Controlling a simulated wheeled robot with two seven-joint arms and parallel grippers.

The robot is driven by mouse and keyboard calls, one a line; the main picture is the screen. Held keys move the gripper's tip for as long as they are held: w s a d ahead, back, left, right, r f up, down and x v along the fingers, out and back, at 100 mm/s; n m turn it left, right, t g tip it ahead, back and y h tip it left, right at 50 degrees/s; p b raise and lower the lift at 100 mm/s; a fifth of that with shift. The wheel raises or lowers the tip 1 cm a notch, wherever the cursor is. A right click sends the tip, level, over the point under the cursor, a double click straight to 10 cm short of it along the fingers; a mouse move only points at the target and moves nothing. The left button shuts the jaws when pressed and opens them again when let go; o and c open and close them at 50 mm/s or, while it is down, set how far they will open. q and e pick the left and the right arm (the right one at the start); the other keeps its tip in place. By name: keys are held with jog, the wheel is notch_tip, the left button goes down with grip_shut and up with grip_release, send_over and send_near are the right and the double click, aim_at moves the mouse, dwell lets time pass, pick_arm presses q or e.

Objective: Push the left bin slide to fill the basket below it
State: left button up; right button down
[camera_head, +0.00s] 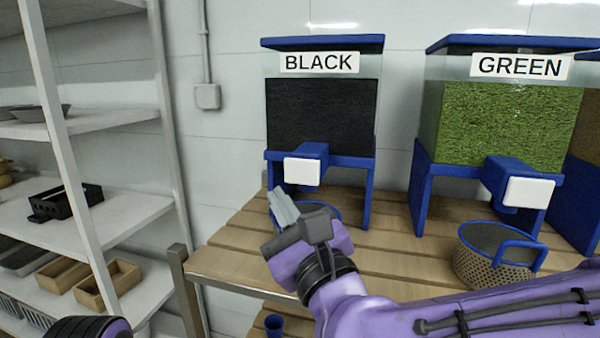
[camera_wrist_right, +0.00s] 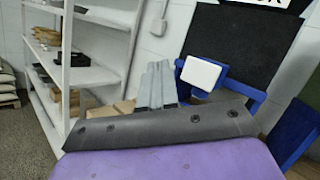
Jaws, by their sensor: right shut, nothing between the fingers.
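The left bin (camera_head: 322,115), labelled BLACK, holds dark grains. Its blue slide with a white front plate (camera_head: 302,171) sticks out at the bottom; the plate also shows in the right wrist view (camera_wrist_right: 201,73). Below it, a basket (camera_head: 328,209) shows only as a bit of blue rim, mostly hidden behind my right gripper. My right gripper (camera_head: 284,207) is shut and empty, in front of and below the white plate, fingers pointing up. In the right wrist view its fingers (camera_wrist_right: 156,84) appear left of the plate, apart from it. My left gripper is out of view.
The GREEN bin (camera_head: 480,125) stands to the right, with a perforated basket (camera_head: 493,260) in front of it. The bins stand on a slatted wooden table (camera_head: 235,262). White shelves (camera_head: 120,215) with trays and boxes are at left. A blue cup (camera_head: 274,325) shows below the table top.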

jog(key=p, duration=0.1)
send_near(298, 169)
jog(key=w+a+r, duration=0.2)
jog(key=w+a, duration=0.1)
jog(key=a, duration=0.1)
jog(key=shift+w, duration=0.55)
jog(key=shift+w+d, duration=0.1)
dwell(1.4)
jog(key=shift+w, duration=0.3)
jog(key=shift+w+d+r, duration=0.1)
jog(key=shift+w+d, duration=0.1)
jog(key=shift+w, duration=0.25)
jog(key=shift+w+d, duration=0.2)
jog(key=shift+w, duration=0.25)
dwell(1.0)
dwell(0.4)
jog(key=shift+s+a+b, duration=0.25)
jog(key=shift+s, duration=0.4)
jog(key=shift+s+a+b, duration=0.2)
jog(key=shift+s+b, duration=0.05)
jog(key=shift+s, duration=0.4)
